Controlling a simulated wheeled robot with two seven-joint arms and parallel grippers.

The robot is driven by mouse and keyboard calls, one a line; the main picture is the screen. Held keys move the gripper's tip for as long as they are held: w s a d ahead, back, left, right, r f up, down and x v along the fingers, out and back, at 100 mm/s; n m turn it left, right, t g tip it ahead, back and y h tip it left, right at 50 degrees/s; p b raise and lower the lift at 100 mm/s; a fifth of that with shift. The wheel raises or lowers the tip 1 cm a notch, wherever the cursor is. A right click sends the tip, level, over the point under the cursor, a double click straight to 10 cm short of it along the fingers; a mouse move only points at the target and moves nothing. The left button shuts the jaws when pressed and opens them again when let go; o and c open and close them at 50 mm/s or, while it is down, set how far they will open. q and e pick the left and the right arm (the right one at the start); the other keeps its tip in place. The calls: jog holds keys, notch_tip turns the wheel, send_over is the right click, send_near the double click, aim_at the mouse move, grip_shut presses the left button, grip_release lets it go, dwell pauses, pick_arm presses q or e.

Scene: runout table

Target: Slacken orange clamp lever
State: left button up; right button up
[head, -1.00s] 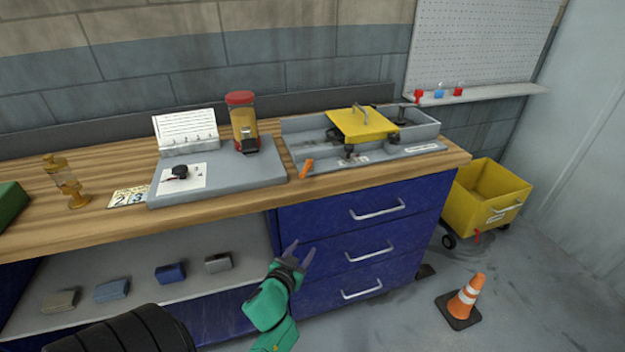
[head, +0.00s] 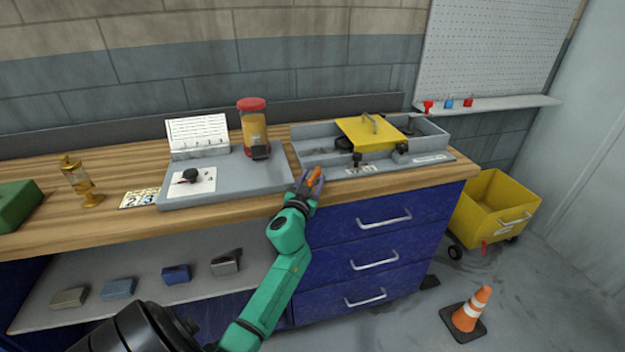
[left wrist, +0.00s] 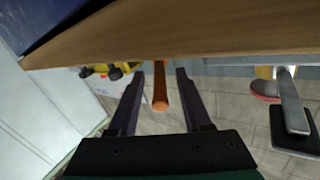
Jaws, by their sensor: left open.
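The orange clamp lever (head: 315,178) is at the front left corner of the grey tray fixture (head: 308,158) on the workbench. In the left wrist view the lever (left wrist: 160,88) lies between my two open fingers, with a gap on each side. My left gripper (head: 309,181) is at the bench's front edge, around the lever; it also shows in the left wrist view (left wrist: 159,88). The fingers partly hide the lever in the head view. My right gripper is not in view.
A yellow lidded plate (head: 365,135) with a handle sits on the fixture. Blue drawers (head: 375,245) are below. A yellow bin (head: 490,215) and a cone (head: 470,310) stand on the floor at right.

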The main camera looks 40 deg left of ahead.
pick_arm(q)
grip_shut()
dwell(1.4)
